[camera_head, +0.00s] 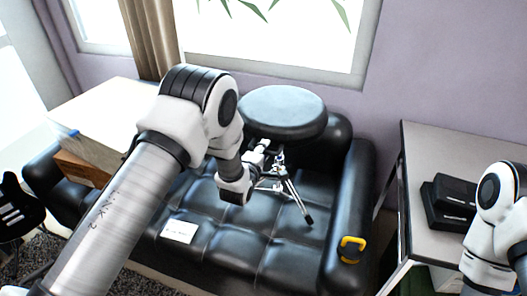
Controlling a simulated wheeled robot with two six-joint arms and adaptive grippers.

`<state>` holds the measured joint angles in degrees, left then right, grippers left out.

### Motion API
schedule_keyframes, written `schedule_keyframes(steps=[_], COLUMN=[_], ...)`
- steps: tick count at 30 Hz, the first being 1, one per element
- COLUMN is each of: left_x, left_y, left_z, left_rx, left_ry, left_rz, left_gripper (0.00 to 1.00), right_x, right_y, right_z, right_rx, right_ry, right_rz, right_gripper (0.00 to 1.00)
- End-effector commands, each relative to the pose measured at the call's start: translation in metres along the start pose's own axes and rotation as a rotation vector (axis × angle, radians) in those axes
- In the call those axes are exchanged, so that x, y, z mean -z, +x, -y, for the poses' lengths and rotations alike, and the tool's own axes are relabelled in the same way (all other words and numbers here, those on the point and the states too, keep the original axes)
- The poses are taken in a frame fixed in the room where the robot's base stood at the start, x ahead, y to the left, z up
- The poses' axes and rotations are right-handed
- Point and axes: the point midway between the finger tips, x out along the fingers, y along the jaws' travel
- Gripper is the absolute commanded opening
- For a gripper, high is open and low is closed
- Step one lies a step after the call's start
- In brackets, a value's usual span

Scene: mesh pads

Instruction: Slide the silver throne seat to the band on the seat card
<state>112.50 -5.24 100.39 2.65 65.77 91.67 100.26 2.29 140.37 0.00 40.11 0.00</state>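A throne with a round black seat (283,111) and thin silver tripod legs (292,193) stands on the black sofa, toward its right part. A small white card (178,231) lies flat on the sofa cushion, left of and nearer than the throne; its print is too small to read. My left arm reaches over the sofa, and my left gripper (261,154) is beside the throne's stand, under the edge of the seat. Its fingers are small and partly mixed with the silver parts, so contact is unclear. My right arm shows at the right edge; its gripper is out of frame.
The black sofa (237,249) has tufted cushions and a raised right armrest, where a yellow clip-like object (351,249) sits. A grey table (437,155) with a black box (449,200) stands right. A large pale box (104,111) is at left. The front cushions around the card are clear.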

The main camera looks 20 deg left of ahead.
Motion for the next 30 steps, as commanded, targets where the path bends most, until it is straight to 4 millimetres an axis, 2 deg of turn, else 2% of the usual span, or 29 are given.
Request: schedule_keyframes(steps=[1, 2, 3, 9, 17, 25, 26, 27, 28, 30], left_x=[0.000, 0.000, 0.000, 0.000, 0.000, 0.000, 0.000, 0.000, 0.000, 0.000], left_y=[0.000, 0.000, 0.000, 0.000, 0.007, 0.007, 0.007, 0.007, 0.007, 0.007], left_z=[0.000, 0.000, 0.000, 0.003, 0.040, 0.036, 0.036, 0.036, 0.035, 0.035], left_rx=[0.000, 0.000, 0.000, 0.000, 0.005, 0.002, 0.001, 0.001, 0.001, 0.001], left_ry=[0.000, 0.000, 0.000, 0.000, 0.000, 0.000, 0.000, 0.000, 0.000, 0.000], left_rz=[0.000, 0.000, 0.000, 0.000, 0.000, 0.000, 0.000, 0.000, 0.000, 0.000], left_gripper=[0.16, 0.06, 0.00, 0.00, 0.00, 0.00, 0.22, 0.36, 0.41, 0.41], right_x=[0.000, 0.000, 0.000, 0.000, 0.000, 0.000, 0.000, 0.000, 0.000, 0.000], right_y=[0.000, 0.000, 0.000, 0.002, 0.028, 0.025, 0.025, 0.025, 0.025, 0.025], right_z=[0.000, 0.000, 0.000, 0.000, 0.000, 0.000, 0.000, 0.000, 0.000, 0.000], right_rx=[0.000, 0.000, 0.000, 0.000, 0.000, 0.000, 0.000, 0.000, 0.000, 0.000], right_ry=[0.000, 0.000, 0.000, 0.000, 0.000, 0.000, 0.000, 0.000, 0.000, 0.000], right_rz=[0.000, 0.000, 0.000, 0.000, 0.000, 0.000, 0.000, 0.000, 0.000, 0.000], right_gripper=[0.40, 0.40, 0.40, 0.40, 0.40, 0.40, 0.40, 0.40, 0.40, 0.40])
